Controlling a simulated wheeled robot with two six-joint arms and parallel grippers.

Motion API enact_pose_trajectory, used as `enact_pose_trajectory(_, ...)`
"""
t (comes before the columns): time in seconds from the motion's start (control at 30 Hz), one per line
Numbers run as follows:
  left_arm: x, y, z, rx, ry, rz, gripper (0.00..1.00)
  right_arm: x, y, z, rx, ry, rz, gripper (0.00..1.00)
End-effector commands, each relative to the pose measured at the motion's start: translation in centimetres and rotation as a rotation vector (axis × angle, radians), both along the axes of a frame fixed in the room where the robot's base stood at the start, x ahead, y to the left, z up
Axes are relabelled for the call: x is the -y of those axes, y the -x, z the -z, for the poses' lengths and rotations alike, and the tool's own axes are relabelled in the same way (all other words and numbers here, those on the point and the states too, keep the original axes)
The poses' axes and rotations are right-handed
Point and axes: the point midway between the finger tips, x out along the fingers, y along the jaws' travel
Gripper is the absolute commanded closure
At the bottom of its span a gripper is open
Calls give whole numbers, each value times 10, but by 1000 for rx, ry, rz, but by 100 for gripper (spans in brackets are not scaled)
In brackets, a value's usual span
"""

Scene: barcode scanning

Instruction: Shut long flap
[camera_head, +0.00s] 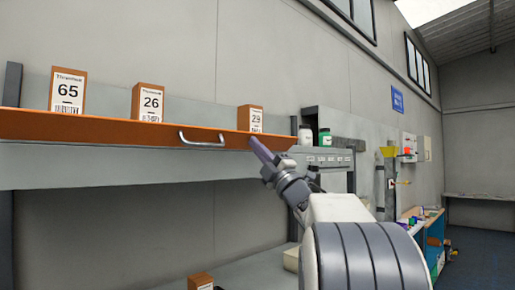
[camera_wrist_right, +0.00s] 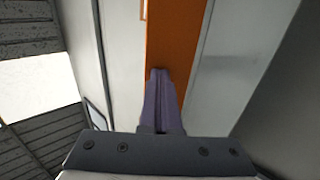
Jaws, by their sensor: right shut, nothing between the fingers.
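The long flap (camera_head: 120,127) is an orange board along the front edge of the upper shelf, with a metal handle (camera_head: 202,138) on its face. I cannot tell how far it is tilted. My right gripper (camera_head: 257,145) is shut and empty, its purple fingertips at the flap's right end, just below the box marked 29. In the right wrist view the shut fingers (camera_wrist_right: 158,72) point at the orange flap (camera_wrist_right: 178,35) and overlap it; whether they touch is unclear. My left gripper is out of view.
Boxes marked 65 (camera_head: 68,90), 26 (camera_head: 149,103) and 29 (camera_head: 250,118) stand on the shelf behind the flap. A side shelf (camera_head: 322,157) with bottles lies to the right. Another box (camera_head: 200,281) stands lower down. Open floor shows far right.

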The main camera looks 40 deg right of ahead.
Motion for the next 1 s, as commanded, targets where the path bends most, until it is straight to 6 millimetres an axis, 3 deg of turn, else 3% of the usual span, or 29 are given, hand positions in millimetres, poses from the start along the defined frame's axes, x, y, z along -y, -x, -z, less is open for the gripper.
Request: enact_pose_trajectory(1.0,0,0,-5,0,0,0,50,-2,-21,-15,-1,-1,-1,100)
